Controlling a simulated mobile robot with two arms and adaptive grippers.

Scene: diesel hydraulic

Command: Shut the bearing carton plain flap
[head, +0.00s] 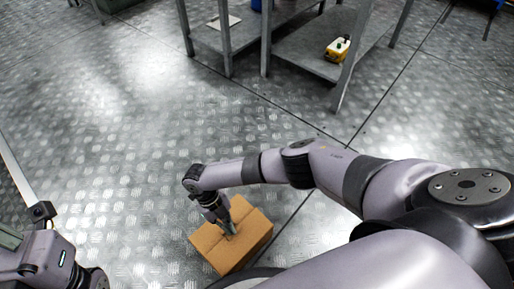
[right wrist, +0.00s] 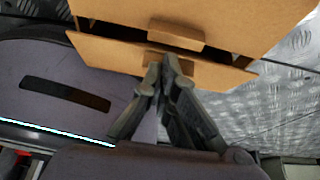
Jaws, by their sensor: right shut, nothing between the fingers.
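The brown bearing carton (head: 255,222) stands on the metal floor in the lower middle of the head view. My right gripper (head: 231,233) points down at the top of the carton, with its fingers shut and empty. In the right wrist view, the shut fingertips (right wrist: 166,62) are at the edge of a cardboard flap (right wrist: 105,50), by a small tab. A dark gap separates this flap from the other cardboard panel (right wrist: 240,18), which has a tab of its own. Whether the fingertips touch the flap is unclear. My left arm shows at the lower left, but its gripper does not show.
A grey metal shelf unit (head: 296,62) stands at the back, with a yellow device (head: 338,49) and a flat pale item (head: 224,22) on it. The patterned metal floor (head: 110,130) is clear left of the carton. My own base is close to the carton.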

